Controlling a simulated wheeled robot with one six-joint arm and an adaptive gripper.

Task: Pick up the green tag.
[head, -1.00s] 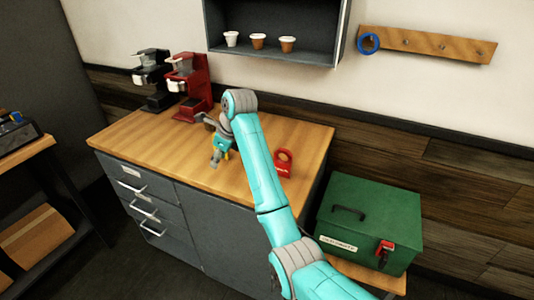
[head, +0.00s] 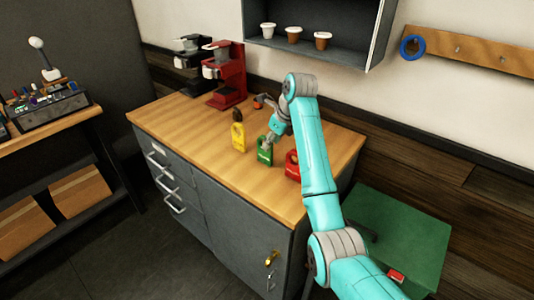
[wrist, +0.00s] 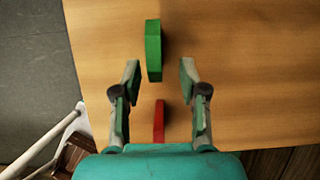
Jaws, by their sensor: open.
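The green tag (head: 265,152) stands upright on the wooden counter between a yellow tag (head: 238,137) and a red tag (head: 292,165). My gripper (head: 271,138) is just above and behind it, partly hiding its top. In the wrist view the green tag (wrist: 153,50) shows edge-on, mostly beyond the open fingertips (wrist: 159,72), its near end roughly level with them. The red tag (wrist: 158,121) shows lower down between the fingers. I see nothing held in the gripper.
A red brewer (head: 227,78) and a black brewer (head: 190,65) stand at the back left of the counter (head: 185,125). A shelf with cups (head: 294,34) hangs above. A green toolbox (head: 405,235) is at the right. The counter's front left is clear.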

